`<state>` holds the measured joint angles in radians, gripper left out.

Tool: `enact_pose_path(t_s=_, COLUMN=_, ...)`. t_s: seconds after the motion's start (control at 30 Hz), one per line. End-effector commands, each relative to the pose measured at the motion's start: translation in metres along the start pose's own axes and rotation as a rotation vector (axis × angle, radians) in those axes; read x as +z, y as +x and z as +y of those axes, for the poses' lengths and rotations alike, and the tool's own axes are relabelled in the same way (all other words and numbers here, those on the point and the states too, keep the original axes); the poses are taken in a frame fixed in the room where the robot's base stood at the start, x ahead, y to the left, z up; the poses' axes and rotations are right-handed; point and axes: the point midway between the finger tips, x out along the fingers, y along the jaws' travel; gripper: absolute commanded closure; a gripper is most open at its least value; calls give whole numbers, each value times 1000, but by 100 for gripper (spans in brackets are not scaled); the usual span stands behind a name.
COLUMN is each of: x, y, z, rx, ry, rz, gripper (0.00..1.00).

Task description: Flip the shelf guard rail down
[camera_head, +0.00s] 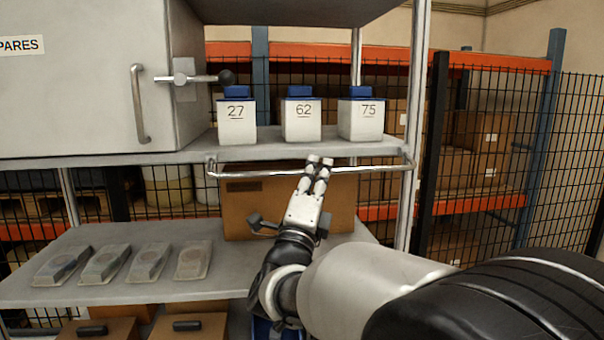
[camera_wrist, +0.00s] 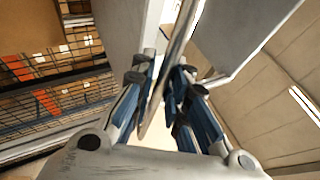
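The shelf guard rail (camera_head: 254,173) is a thin shiny bar along the front of the upper shelf (camera_head: 203,152). It sits out from the shelf's front edge and slightly below it in the head view. My gripper (camera_head: 318,163) is at the middle of the rail, with its fingertips overlapping the bar. In the wrist view the rail (camera_wrist: 181,38) runs lengthwise through the narrow space between the fingers of my gripper (camera_wrist: 162,72). I cannot tell whether the fingers press on it.
Three white containers with blue lids, 27 (camera_head: 237,120), 62 (camera_head: 302,120) and 75 (camera_head: 361,120), stand on the shelf just behind the rail. A grey cabinet (camera_head: 85,90) is at left. A cardboard box (camera_head: 245,208) and several grey reel cases (camera_head: 150,262) occupy the lower shelf.

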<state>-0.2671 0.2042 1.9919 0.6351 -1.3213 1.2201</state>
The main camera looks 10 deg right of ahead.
Motion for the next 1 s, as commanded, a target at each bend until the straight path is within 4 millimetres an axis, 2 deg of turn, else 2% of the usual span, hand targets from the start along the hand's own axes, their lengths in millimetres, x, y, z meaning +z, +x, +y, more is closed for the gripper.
enact_pose_path(t_s=0.2, x=0, y=0, z=-1, rx=-2, ry=1, rz=0, gripper=69)
enact_pose_path(t_s=0.57, x=0, y=-3, z=-1, rx=-3, ry=2, rz=0, gripper=69)
enact_pose_path(t_s=0.67, x=1, y=-14, z=-1, rx=-1, ry=2, rz=-1, gripper=69)
enact_pose_path(t_s=1.0, x=2, y=-85, z=-1, rx=-1, ry=2, rz=-4, gripper=69)
